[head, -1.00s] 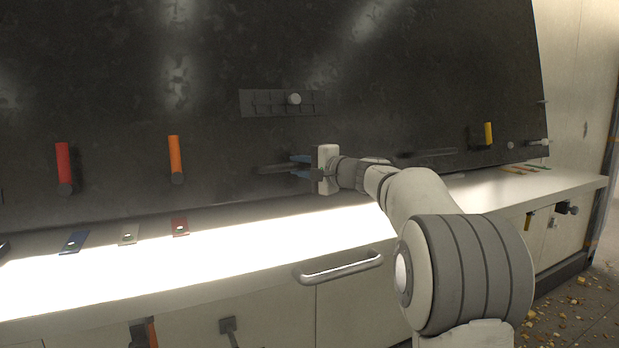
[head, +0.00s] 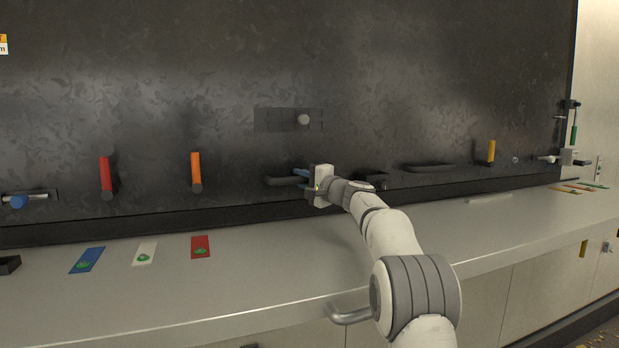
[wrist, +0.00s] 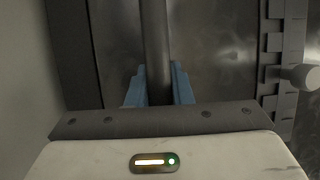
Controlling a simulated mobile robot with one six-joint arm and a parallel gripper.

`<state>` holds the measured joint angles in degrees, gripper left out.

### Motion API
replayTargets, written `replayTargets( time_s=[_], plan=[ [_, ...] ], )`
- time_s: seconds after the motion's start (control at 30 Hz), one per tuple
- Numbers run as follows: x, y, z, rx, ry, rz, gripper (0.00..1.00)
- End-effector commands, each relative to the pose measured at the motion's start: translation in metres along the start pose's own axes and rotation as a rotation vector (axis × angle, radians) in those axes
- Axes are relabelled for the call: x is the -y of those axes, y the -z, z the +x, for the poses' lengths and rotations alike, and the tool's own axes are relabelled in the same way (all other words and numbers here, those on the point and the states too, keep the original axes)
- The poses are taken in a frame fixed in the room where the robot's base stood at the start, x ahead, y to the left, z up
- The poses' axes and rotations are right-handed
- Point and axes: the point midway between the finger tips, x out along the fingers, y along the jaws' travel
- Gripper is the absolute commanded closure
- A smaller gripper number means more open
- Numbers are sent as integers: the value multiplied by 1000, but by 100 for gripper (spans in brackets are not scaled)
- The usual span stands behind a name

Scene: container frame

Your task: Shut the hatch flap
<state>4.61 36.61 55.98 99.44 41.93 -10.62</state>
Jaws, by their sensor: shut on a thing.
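The hatch flap (head: 400,90) is the large dark mottled panel that fills the back of the head view. It stands nearly upright behind the counter, with its lower edge close to a dark strip at the counter's back. I cannot tell if it sits flush. My gripper (head: 303,176) is at a dark bar handle (head: 279,181) low on the flap. In the wrist view my gripper (wrist: 159,88) has its blue fingers on both sides of the handle bar (wrist: 157,45), shut on it. The handle's far end is hidden in the wrist view.
The pale counter (head: 290,285) runs along the front, with blue, white and red tags (head: 200,246) lying on it. Red (head: 106,172), orange (head: 196,170) and yellow (head: 491,151) levers stick out from the flap. A second dark handle (head: 428,168) is to the right.

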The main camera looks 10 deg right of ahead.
Motion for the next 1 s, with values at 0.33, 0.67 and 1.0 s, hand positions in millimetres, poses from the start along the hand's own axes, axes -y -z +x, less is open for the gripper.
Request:
replayTargets(
  time_s=[0.33,0.67,1.0],
  plan=[
    [6,4,-3,-6,8,-2,68],
    [3,7,-5,-9,3,-2,59],
    [0,7,-26,-11,2,-2,59]
  ],
)
